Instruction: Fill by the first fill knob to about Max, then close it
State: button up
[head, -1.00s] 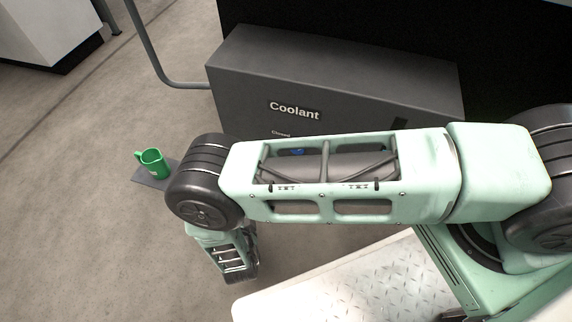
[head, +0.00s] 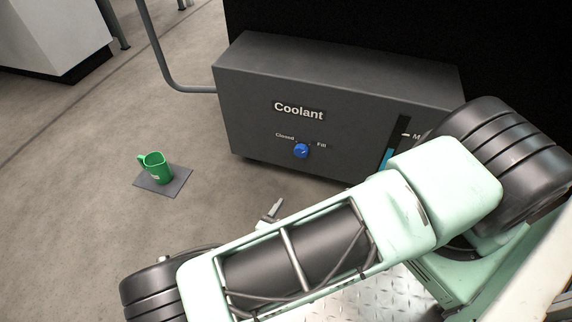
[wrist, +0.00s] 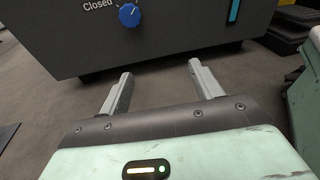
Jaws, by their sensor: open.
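The blue fill knob (head: 301,151) is on the front of the dark grey Coolant box (head: 245,120), between the labels Closed and Fill. Its small white mark seems to point up and right, but it is too small to be sure. The level gauge (head: 405,123) is to its right; the blue level (head: 388,158) stands below the Max mark, whose label is partly covered by my arm. In the wrist view the knob (wrist: 129,15) is beyond and left of my gripper (wrist: 162,86), which is open, empty and apart from it. In the head view only a fingertip shows.
A green mug (head: 157,167) stands on a dark mat (head: 176,182) on the floor to the left. A grey pipe (head: 163,62) runs into the box's left side. The floor before the box is clear.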

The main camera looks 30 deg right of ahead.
notch_tip(320, 180, up, 2)
jog(key=w+a+n+t, duration=0.1)
jog(key=w+n+t, duration=0.2)
jog(key=b, duration=0.6)
send_near(301, 154)
jog(key=x, duration=0.7)
jog(key=shift+f, duration=0.2)
jog(key=shift+w+d+r+b, duration=0.15)
jog(key=shift+w+d+b, duration=0.15)
jog(key=shift+w+d, duration=0.25)
jog(key=c, duration=1)
